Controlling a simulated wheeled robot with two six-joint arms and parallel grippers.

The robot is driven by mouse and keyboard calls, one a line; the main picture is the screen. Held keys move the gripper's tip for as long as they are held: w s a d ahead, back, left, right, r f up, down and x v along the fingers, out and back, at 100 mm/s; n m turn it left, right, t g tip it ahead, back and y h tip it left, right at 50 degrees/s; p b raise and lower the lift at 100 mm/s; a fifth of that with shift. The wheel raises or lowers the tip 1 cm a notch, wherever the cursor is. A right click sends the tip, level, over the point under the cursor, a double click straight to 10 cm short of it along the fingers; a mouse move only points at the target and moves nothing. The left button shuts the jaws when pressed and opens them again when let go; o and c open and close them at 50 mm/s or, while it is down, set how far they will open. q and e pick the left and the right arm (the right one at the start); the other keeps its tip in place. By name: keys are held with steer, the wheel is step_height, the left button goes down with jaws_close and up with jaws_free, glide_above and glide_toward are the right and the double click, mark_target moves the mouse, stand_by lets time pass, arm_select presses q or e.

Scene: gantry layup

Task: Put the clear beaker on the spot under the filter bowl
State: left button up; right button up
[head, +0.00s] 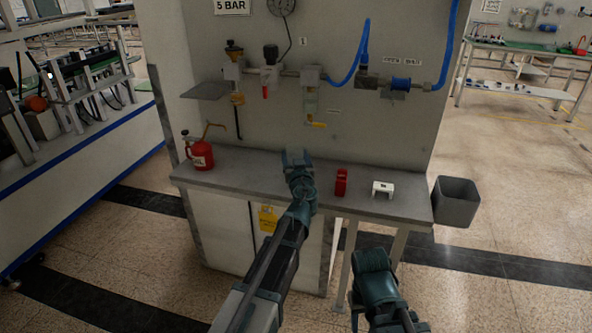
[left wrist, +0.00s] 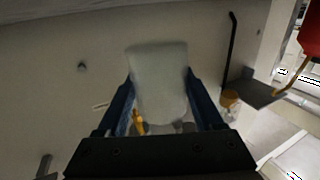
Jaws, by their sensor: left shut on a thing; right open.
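My left gripper (head: 297,158) reaches over the grey bench, below the clear filter bowl (head: 310,101) with its yellow drain lever (head: 318,124). In the left wrist view its fingers are shut on the clear beaker (left wrist: 158,80), a whitish see-through cup. The beaker is hard to make out in the head view, where the gripper covers it. I cannot tell whether it touches the bench. The spot under the bowl is hidden by the gripper and arm. My right gripper (head: 372,260) is open, low in front of the bench, apart from everything on it.
On the bench (head: 245,178) stand a red oil can (head: 200,153) at left, a red block (head: 341,182) and a white bracket (head: 383,188) right of my left gripper. A grey bin (head: 456,200) is off the right end. Pipework and blue hoses (head: 362,50) line the panel above.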

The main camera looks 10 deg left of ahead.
arm_select(q)
steer(key=shift+w+f+b, duration=0.2)
steer(key=shift+f+b, duration=0.8)
steer(key=shift+b, duration=0.05)
steer(key=shift+w+f+b, duration=0.15)
steer(key=shift+f+b, duration=0.85)
steer(key=shift+r, duration=0.1)
steer(key=shift+f, duration=0.2)
steer(key=o, duration=1.5)
steer(key=shift+r, duration=0.1)
steer(key=shift+c, duration=0.2)
